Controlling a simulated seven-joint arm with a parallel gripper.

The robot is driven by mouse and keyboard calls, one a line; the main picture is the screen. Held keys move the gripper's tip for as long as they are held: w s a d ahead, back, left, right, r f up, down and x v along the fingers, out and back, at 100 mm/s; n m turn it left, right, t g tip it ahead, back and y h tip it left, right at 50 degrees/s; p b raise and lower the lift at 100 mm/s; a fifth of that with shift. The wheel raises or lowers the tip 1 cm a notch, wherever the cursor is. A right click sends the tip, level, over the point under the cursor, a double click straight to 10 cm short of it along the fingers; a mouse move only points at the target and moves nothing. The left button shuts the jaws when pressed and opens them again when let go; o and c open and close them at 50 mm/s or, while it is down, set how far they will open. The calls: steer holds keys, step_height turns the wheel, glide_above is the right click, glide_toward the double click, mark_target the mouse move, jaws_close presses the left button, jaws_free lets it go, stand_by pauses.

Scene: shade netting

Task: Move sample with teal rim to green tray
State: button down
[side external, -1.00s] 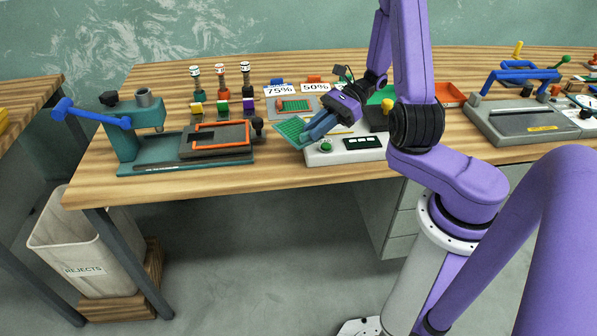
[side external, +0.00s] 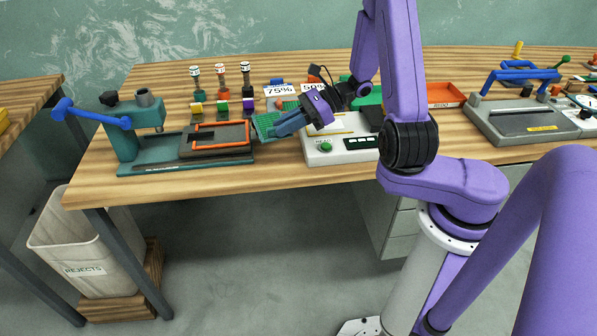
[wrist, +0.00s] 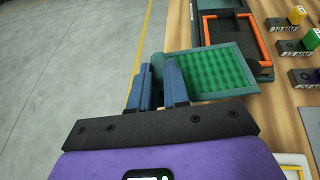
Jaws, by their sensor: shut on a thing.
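The sample is a flat green mesh panel with a teal rim (side external: 265,126). It is held tilted above the bench, between the white reader and the teal press; in the wrist view it (wrist: 211,72) reaches rightward from the fingers. My gripper (side external: 287,123) is shut on the sample's edge; its blue fingers also show in the wrist view (wrist: 160,84). The green tray (side external: 366,91) is at the back of the bench, partly hidden by my arm, to the right of my gripper.
A white reader (side external: 340,150) with a green button stands below my wrist. A teal press with an orange frame (side external: 220,134) is close left of the sample. An orange tray (side external: 447,91) lies right of the green tray.

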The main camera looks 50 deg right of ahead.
steer(key=shift+a, duration=0.4)
steer(key=shift+a+m+t, duration=0.15)
steer(key=shift+m+t, duration=0.15)
steer(key=shift+t, duration=0.1)
steer(key=shift+w+a+r+m+t+h, duration=0.1)
steer(key=shift+a+r+m+t+h, duration=0.05)
steer(key=shift+m+t+h, duration=0.6)
steer(key=m+t+h, duration=0.1)
steer(key=m+h, duration=0.1)
steer(key=m, duration=0.1)
steer(key=shift+d+t+h, duration=0.25)
steer(key=shift+t+h, duration=0.1)
step_height(320, 180, up, 10)
steer(key=w+m+t+h, duration=0.1)
steer(key=m+h, duration=0.1)
steer(key=shift+w+h, duration=0.3)
